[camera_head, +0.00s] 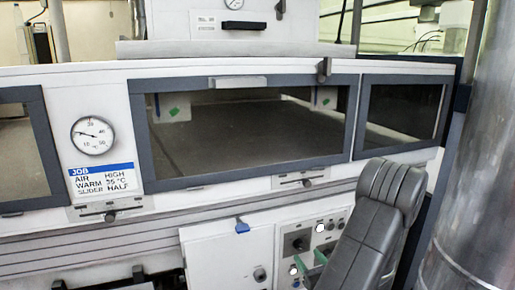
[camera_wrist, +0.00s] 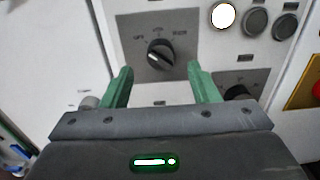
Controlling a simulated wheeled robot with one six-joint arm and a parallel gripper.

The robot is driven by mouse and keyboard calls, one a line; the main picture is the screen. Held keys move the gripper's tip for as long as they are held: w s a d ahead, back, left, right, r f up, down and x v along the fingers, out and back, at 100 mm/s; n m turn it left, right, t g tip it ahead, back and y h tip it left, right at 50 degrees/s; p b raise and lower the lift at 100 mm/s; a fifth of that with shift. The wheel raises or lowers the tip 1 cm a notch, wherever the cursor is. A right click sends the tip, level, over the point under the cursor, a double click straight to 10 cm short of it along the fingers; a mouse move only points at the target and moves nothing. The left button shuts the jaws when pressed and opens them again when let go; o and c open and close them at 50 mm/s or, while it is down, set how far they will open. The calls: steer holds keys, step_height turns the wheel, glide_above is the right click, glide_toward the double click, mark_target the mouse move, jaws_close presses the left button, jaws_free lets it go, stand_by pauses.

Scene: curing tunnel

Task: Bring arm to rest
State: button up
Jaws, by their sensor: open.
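My gripper (camera_wrist: 159,80) is open, with its two green fingers apart and nothing between them in the wrist view. Beyond the fingers is a grey panel with a black rotary knob (camera_wrist: 160,56). The knob shows between and above the fingertips, and the fingers do not appear to touch it. In the head view, my dark grey arm is bent at the lower right, in front of the control panel (camera_head: 298,242). The green fingers (camera_head: 306,266) show partly beside it, low in the picture; the arm hides part of the panel.
The white tunnel has a wide window (camera_head: 250,130), a dial gauge (camera_head: 93,135) and a job card (camera_head: 102,180). Slider plates (camera_head: 300,180) sit below the windows. A lit white button (camera_wrist: 223,16) is right of the knob. A shiny metal column (camera_head: 480,170) stands close at right.

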steer(key=v, duration=0.6)
steer(key=shift+s, duration=0.35)
